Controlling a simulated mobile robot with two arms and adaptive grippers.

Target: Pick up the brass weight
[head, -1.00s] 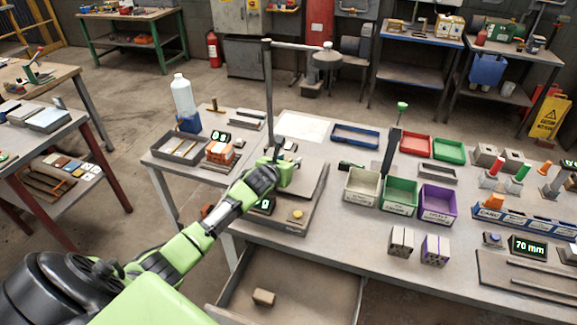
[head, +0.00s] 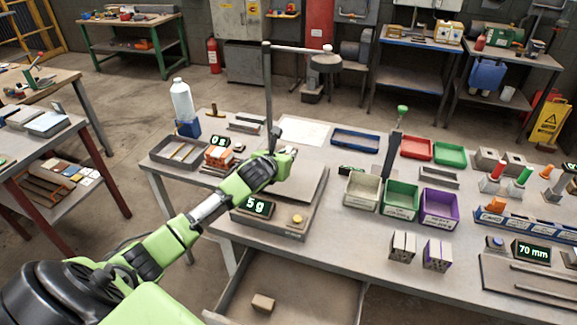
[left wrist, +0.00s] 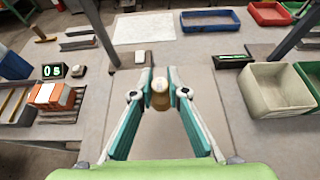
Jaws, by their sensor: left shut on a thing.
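My left gripper (head: 284,157) is over the large flat plate of the bench scale (head: 308,192) in the head view. In the left wrist view the fingers of my left gripper (left wrist: 160,88) are closed around the brass weight (left wrist: 159,97), a small round, yellowish-brown piece. In the head view the gripper hides the weight. I cannot tell whether the weight touches the plate. My right gripper is not in view.
A thin post (head: 268,90) with a crossarm stands behind the scale. White, green and purple bins (head: 400,198) stand to the right. Orange bricks (head: 219,156) and a shallow tray (head: 178,152) are at left. A drawer (head: 285,288) is open below.

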